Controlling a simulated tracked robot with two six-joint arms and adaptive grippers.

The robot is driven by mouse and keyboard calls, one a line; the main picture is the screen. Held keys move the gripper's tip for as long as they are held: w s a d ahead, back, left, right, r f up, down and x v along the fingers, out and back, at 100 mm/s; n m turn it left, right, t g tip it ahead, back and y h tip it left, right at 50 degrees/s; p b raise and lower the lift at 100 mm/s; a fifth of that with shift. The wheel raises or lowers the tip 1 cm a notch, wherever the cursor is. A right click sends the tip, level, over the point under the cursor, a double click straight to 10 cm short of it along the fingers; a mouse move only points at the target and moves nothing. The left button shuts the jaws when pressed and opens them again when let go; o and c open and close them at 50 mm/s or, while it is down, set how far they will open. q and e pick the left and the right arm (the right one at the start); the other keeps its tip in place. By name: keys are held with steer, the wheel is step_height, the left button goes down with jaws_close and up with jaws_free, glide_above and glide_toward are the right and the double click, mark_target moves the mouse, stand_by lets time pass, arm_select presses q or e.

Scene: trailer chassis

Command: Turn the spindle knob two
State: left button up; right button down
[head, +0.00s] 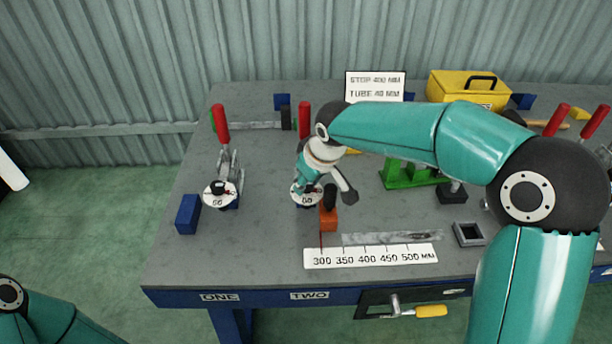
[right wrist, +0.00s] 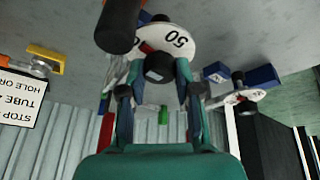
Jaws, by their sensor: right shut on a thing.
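Spindle two has a white round dial (head: 306,199) with dark figures, standing above the label TWO (head: 309,295) on the bench's front edge. In the right wrist view the dial (right wrist: 180,42) shows the figure 50, and its black knob (right wrist: 159,67) is between my fingers. My right gripper (head: 306,186) reaches down over this dial and is shut on the knob; in the right wrist view its fingers (right wrist: 160,82) flank it. The gripper hides part of the dial and most of the knob in the head view. My left gripper is out of view.
Dial one (head: 220,194) with a red-handled clamp (head: 221,125) stands to the left. An orange block (head: 329,217) with a black knob is close right of dial two, behind the millimetre scale (head: 372,256). A green fixture (head: 405,175) stands further right.

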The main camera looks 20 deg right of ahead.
steer(key=n, duration=0.1)
steer(key=n+y+p, duration=0.1)
steer(key=n, duration=0.1)
steer(key=n+p, duration=0.1)
steer(key=shift+w+d+r+n+g, duration=0.1)
steer(key=shift+w+r+n+g, duration=0.05)
steer(key=shift+r+n+g, duration=0.15)
steer(key=n+g+y+p, duration=0.1)
steer(key=n, duration=0.2)
steer(key=shift+f+n, duration=0.15)
steer(key=shift+n, duration=0.25)
steer(key=n+g+p, duration=0.1)
steer(key=n, duration=0.1)
steer(key=n+g, duration=0.1)
steer(key=n, duration=0.2)
steer(key=shift+w+d+y+p, duration=0.1)
steer(key=shift+w+y+p, duration=0.05)
steer(key=shift+y+p, duration=0.2)
steer(key=n+g+p, duration=0.1)
steer(key=n, duration=0.2)
steer(key=n+p, duration=0.1)
steer(key=n, duration=0.1)
steer(key=shift+n+g, duration=0.4)
steer(key=shift+w, duration=0.1)
steer(key=c, duration=1.1)
jaws_free()
steer(key=shift+f, duration=0.1)
